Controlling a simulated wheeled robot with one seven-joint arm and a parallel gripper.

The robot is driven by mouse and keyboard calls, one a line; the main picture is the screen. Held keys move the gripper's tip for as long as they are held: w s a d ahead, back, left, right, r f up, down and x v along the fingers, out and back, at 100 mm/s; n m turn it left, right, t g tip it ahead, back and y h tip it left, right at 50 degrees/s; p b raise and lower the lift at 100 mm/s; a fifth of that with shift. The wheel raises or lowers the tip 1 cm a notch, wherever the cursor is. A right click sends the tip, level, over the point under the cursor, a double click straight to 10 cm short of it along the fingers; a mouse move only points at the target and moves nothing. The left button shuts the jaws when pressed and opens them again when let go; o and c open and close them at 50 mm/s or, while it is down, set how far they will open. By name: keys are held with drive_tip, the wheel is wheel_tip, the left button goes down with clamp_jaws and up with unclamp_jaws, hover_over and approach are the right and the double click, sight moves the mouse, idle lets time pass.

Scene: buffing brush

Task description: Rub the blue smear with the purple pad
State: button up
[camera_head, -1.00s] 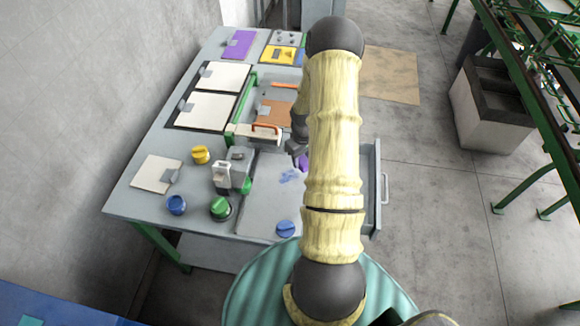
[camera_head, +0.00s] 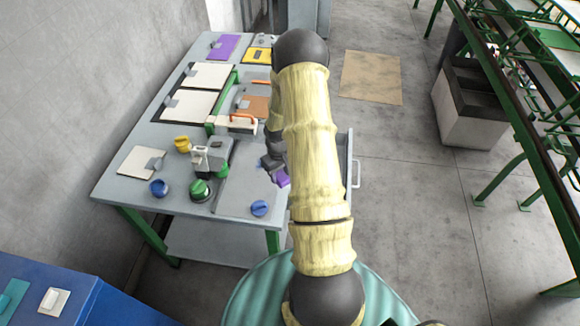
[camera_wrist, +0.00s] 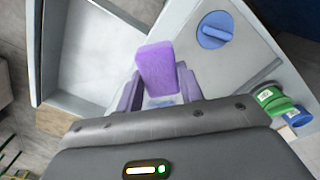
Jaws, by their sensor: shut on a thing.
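My gripper (camera_head: 274,164) is shut on the purple pad (camera_head: 283,179) above the grey panel at the table's right part. In the wrist view the pad (camera_wrist: 157,67) stands out between the two purple-grey fingers of my gripper (camera_wrist: 160,90). The blue smear (camera_wrist: 165,101) shows there as a small patch on the grey panel, just below the pad in the picture and partly hidden by my gripper. In the head view my gripper and arm cover most of the smear. I cannot tell whether the pad touches the panel.
A blue knob (camera_head: 259,208) sits near the panel's front edge. A green knob (camera_head: 200,190) and a grey clamp-like device (camera_head: 214,156) stand left of the panel. An open drawer (camera_head: 346,165) juts out on the right. An orange-handled block (camera_head: 232,124) lies behind.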

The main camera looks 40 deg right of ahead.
drive_tip(key=shift+m, duration=0.3)
drive_tip(key=a+f+b, duration=0.1)
drive_tip(key=a, duration=0.5)
drive_tip(key=a+f+b, duration=0.1)
drive_tip(key=a+f, duration=0.1)
drive_tip(key=a, duration=0.4)
drive_tip(key=w+a+f+b, duration=0.1)
drive_tip(key=a+f, duration=0.1)
drive_tip(key=a, duration=0.4)
drive_tip(key=shift+a+b, duration=0.3)
drive_tip(key=shift+a, duration=0.1)
drive_tip(key=shift+s+d+r, duration=0.1)
